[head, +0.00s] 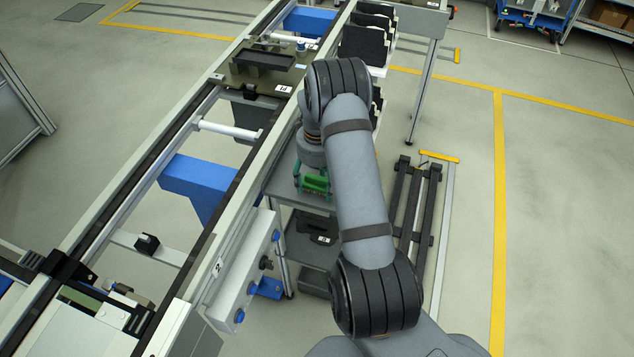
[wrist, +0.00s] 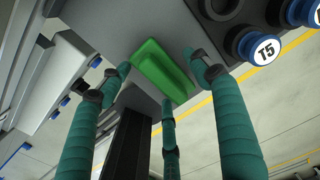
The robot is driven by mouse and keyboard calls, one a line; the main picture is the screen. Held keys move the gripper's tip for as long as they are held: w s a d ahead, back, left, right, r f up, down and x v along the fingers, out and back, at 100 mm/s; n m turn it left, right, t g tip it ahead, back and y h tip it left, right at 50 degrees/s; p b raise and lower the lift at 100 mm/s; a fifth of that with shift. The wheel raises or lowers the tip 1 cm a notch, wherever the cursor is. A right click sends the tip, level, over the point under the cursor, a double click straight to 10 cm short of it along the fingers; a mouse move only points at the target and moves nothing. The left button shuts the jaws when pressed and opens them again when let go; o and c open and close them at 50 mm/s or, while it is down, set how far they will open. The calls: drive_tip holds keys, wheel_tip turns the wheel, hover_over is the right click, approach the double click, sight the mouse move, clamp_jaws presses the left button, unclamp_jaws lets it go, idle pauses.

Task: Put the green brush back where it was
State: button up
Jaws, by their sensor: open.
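The green brush (wrist: 163,70) is a bright green block-like piece in the wrist view, against the edge of a grey surface (wrist: 135,42). In the head view it shows as a small green patch (head: 314,184) beneath my wrist, beside the conveyor. My gripper (wrist: 160,76) has three teal fingers, spread open around the brush. The fingertips are close to its sides and lower edge; I cannot tell whether any touches it. In the head view my gripper (head: 309,178) is partly hidden by my arm.
A round blue-rimmed item labelled T5 (wrist: 262,47) sits near the brush at right, with dark round parts beside it. The conveyor (head: 222,170) runs close along the left. A lower shelf holds a black tray (head: 313,229). Floor at the right is open beyond a dark frame (head: 418,205).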

sight(317, 185)
drive_tip(key=shift+w+r, duration=0.1)
drive_tip(key=shift+r, duration=0.35)
wheel_tip(317, 185, up, 12)
drive_tip(key=b, duration=0.2)
drive_tip(key=shift+f+b, duration=0.2)
drive_tip(key=shift+b, duration=0.15)
drive_tip(key=shift+f, duration=0.1)
